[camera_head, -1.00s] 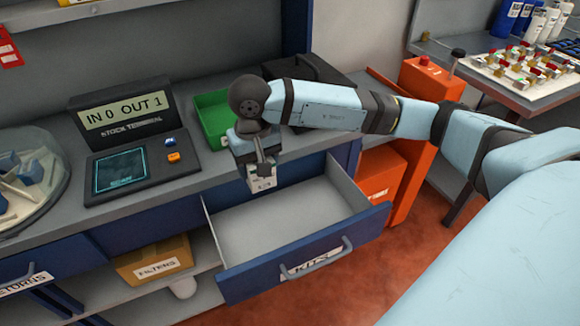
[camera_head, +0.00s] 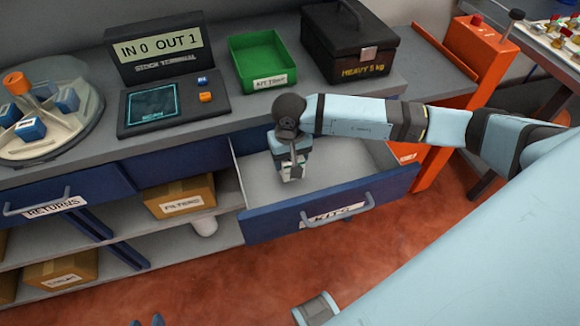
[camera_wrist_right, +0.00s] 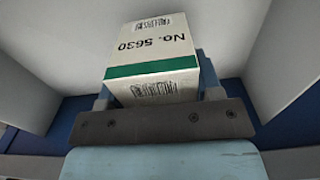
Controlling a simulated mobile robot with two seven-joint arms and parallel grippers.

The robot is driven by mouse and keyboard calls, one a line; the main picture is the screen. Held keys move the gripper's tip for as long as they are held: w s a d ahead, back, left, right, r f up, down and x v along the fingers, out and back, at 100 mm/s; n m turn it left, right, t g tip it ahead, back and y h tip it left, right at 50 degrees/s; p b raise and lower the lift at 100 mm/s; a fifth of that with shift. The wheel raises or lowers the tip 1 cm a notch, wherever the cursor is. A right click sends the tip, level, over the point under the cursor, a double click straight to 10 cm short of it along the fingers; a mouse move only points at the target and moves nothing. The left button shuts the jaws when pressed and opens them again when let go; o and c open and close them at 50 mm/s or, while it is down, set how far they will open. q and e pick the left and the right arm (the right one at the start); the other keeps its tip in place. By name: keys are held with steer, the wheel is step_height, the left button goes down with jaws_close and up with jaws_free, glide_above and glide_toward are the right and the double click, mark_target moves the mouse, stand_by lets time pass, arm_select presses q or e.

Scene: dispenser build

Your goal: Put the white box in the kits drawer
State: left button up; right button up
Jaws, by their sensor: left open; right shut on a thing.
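The white box (camera_head: 293,175) is held in my right gripper (camera_head: 291,163), low over the open kits drawer (camera_head: 335,214). The right wrist view shows the white box (camera_wrist_right: 152,45) between the fingers, with a green stripe and "No. 5630" printed on it. The pale drawer interior surrounds it there. I cannot tell whether the box touches the drawer floor. The drawer is pulled out, with a blue front, a handle and a KITS label, and looks otherwise empty. My left gripper (camera_head: 148,322) barely shows at the bottom edge, open and mostly cut off.
A green tray (camera_head: 262,61), a black "HEAVY 5 kg" case (camera_head: 350,42) and the stock terminal (camera_head: 172,93) stand on the counter. A round carousel (camera_head: 70,125) is at left. A filters box (camera_head: 180,196) sits on the shelf beside the drawer. Red floor lies in front.

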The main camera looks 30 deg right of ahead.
steer(key=shift+f, duration=1.9)
steer(key=shift+f, duration=0.15)
steer(key=o, duration=1.1)
step_height(320, 180, up, 12)
steer(key=shift+r, duration=0.2)
